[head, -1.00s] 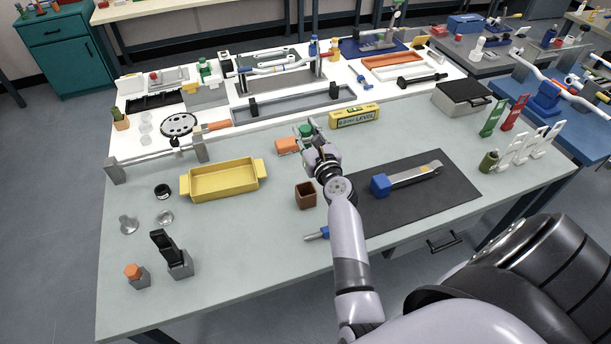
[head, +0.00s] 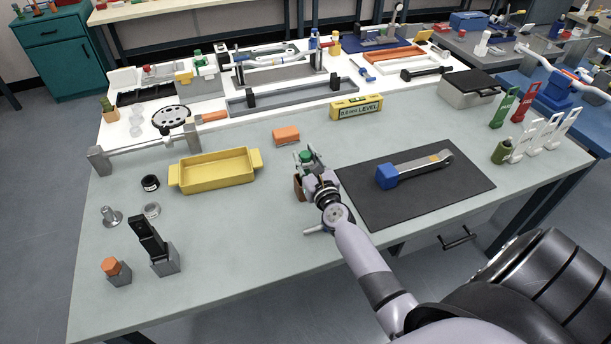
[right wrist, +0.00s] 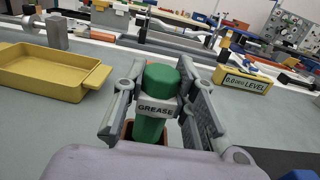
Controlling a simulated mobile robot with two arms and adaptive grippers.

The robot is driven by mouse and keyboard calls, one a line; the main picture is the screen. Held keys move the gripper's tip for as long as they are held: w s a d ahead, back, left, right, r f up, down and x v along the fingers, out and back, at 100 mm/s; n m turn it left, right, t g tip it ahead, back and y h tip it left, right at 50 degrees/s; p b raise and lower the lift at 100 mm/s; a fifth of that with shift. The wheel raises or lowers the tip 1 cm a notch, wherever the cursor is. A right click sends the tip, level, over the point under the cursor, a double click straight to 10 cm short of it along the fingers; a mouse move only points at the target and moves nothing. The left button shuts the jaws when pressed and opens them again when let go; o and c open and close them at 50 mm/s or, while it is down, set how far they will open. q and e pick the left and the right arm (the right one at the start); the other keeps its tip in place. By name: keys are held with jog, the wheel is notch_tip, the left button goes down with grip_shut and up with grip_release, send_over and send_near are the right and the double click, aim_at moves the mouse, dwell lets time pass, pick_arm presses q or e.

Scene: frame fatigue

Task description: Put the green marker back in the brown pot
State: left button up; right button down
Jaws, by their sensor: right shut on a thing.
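The green marker (right wrist: 152,118) is an upright green cylinder with a white band reading GREASE. My right gripper (head: 308,158) is shut on it, with one finger on each side in the right wrist view (right wrist: 160,100). The marker's green top also shows in the head view (head: 306,155). The brown pot (head: 299,188) stands on the bench just below the gripper, mostly hidden by it. In the right wrist view, the pot's brown rim (right wrist: 127,131) shows around the marker's lower end. How deep the marker sits is hidden. My left gripper is out of view.
A yellow tray (head: 215,183) lies to the left, and an orange block (head: 286,134) lies behind the gripper. A yellow level (head: 356,112) stands further back. A dark mat (head: 420,204) with a blue-ended tool (head: 387,177) is on the right.

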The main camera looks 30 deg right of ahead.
aim_at(307, 172)
notch_tip(307, 172, down, 4)
jog(key=shift+r+b, duration=0.25)
jog(key=shift+b, duration=0.9)
jog(key=shift+f, duration=0.25)
jog(key=shift+f+b, duration=0.2)
jog(key=shift+b, duration=0.1)
jog(key=c, duration=1.3)
grip_release()
